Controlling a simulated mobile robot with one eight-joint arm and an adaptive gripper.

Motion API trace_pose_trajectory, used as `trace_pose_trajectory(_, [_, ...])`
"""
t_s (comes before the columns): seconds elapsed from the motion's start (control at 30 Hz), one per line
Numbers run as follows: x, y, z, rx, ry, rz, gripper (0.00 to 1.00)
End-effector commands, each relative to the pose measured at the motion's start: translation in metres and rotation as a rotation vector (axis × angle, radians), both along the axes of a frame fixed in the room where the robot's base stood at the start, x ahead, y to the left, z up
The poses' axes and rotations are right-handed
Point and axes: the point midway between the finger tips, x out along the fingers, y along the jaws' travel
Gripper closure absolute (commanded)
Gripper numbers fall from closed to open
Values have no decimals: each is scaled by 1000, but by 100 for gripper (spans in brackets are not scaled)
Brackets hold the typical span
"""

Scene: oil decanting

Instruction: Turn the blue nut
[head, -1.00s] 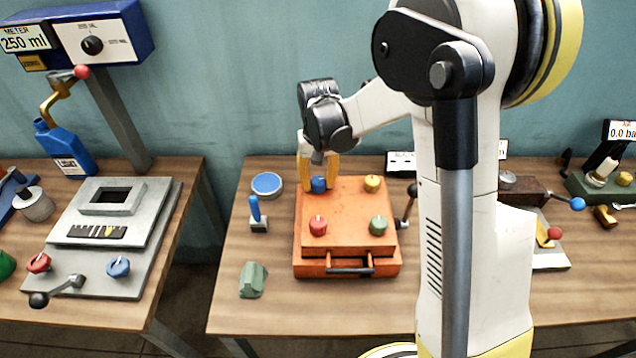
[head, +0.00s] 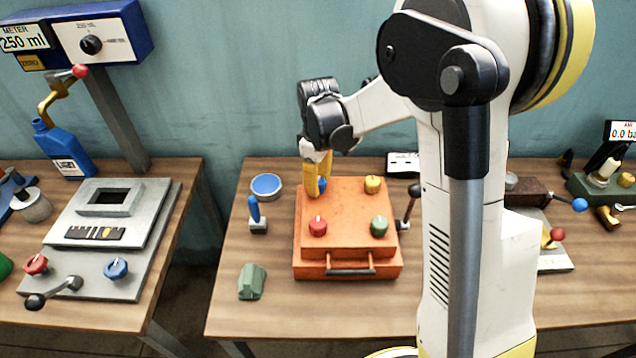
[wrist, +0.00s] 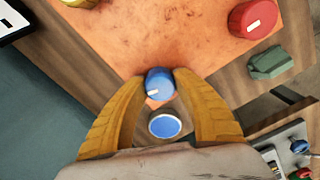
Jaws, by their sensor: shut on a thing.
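The blue nut (head: 323,184) sits on the back left corner of the orange box (head: 347,215). It is partly hidden behind my yellow fingers in the head view. My gripper (head: 315,188) reaches down to it from above. In the wrist view, the blue nut (wrist: 159,84) is between the two fingertips of my gripper (wrist: 160,82), which are shut on its sides. A white mark on the nut points to the left and slightly down in that view.
The box also bears a yellow nut (head: 372,183), a red nut (head: 317,226) and a green nut (head: 379,226). A round blue-topped dish (head: 266,186), a blue-handled lever (head: 255,214) and a green block (head: 252,281) stand left of the box. A crank handle (head: 409,206) is at its right.

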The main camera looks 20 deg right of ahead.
Motion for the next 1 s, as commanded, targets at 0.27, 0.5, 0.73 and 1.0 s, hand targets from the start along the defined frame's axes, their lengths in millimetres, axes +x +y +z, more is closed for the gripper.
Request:
trace_pose_trajectory(0.27, [0,0,0,0,0,177,96])
trace_pose_trajectory(0.5, [0,0,0,0,0,260,96])
trace_pose_trajectory(0.73, [0,0,0,0,0,285,96])
trace_pose_trajectory(1.0, [0,0,0,0,0,286,96])
